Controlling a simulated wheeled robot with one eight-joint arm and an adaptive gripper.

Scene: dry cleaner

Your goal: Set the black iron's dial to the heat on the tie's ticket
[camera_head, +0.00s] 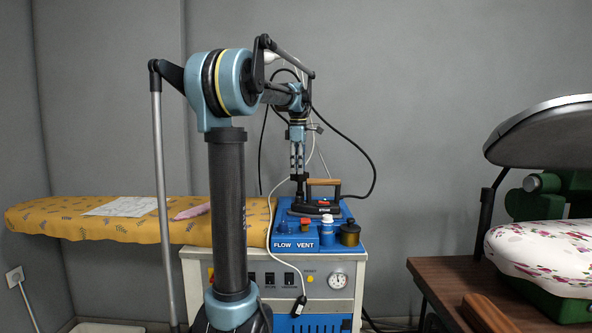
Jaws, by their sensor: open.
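The black iron (327,208), with a wooden handle, stands on the blue top of a pressing station. A small red-orange spot shows on its upper side. Its dial is too small to make out. My gripper (298,197) points down at the iron's left end. It is open, and I cannot tell whether it touches the iron. A pink cloth piece (192,211), possibly the tie, lies on the yellow patterned ironing board (60,217), partly hidden by my arm. A white paper sheet (122,206) lies to its left. Any writing on it is unreadable.
A white and blue bottle (327,231) and a dark jar (349,235) stand at the blue top's front right. A pale cable hangs by my arm, and a dark cable loops right of it. A press with a floral pad (540,247) stands on a brown table (450,275) at right.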

